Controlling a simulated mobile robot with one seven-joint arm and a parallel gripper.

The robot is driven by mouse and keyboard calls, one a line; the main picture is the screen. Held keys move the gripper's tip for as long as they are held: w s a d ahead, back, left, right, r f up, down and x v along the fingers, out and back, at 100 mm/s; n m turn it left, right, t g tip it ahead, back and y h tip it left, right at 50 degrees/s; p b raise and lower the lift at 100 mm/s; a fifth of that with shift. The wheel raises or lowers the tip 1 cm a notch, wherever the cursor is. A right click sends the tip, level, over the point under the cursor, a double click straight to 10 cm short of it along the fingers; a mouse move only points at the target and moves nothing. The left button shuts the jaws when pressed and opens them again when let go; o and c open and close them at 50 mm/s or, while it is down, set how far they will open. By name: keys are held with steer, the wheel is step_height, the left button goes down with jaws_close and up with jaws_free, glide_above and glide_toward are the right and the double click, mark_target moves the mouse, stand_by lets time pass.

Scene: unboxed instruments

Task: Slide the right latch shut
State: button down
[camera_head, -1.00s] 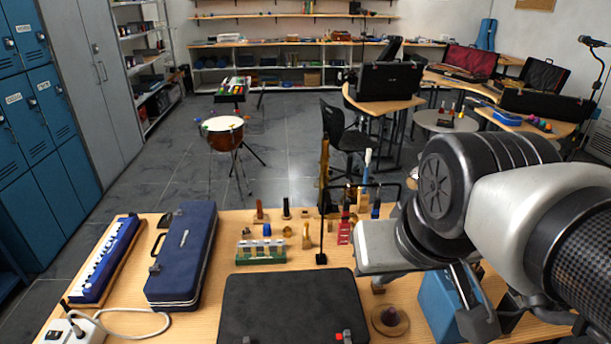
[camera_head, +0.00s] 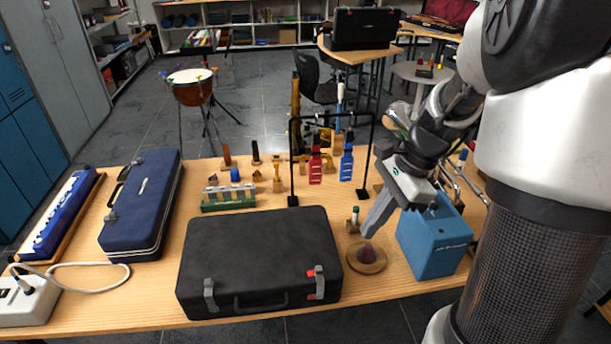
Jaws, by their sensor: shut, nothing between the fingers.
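A closed black case (camera_head: 255,245) lies flat on the wooden table, its handle facing the front edge. Its right latch (camera_head: 317,283) is grey with red parts, near the front right corner of the case. The left latch (camera_head: 209,294) is plain grey. I cannot tell from here how far either latch is slid. My gripper (camera_head: 370,231) points down to the right of the case, its fingers shut and empty. It is apart from the right latch, above and behind a round wooden disc.
The wooden disc (camera_head: 366,261) with a dark red knob and a blue box (camera_head: 434,240) stand right of the case. A black frame (camera_head: 293,165) rises behind it. A navy case (camera_head: 143,205) lies left. Bare table (camera_head: 150,285) lies between the cases.

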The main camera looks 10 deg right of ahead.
mark_target(318, 270)
steer(key=shift+w+d+f+m, duration=0.1)
steer(key=shift+d+f+m, duration=0.1)
steer(key=shift+f, duration=0.15)
steer(key=shift+w+d+f+m, duration=0.1)
steer(key=shift+f+m, duration=0.1)
steer(key=shift+f, duration=0.15)
steer(key=a+x, duration=0.1)
steer(key=x, duration=0.2)
steer(key=b+x, duration=0.1)
steer(key=x, duration=0.3)
steer(key=a+r+b+x, duration=0.1)
steer(key=x, duration=0.3)
steer(key=shift+s+a, duration=0.1)
steer(key=shift+a, duration=0.85)
steer(key=shift+a, duration=0.1)
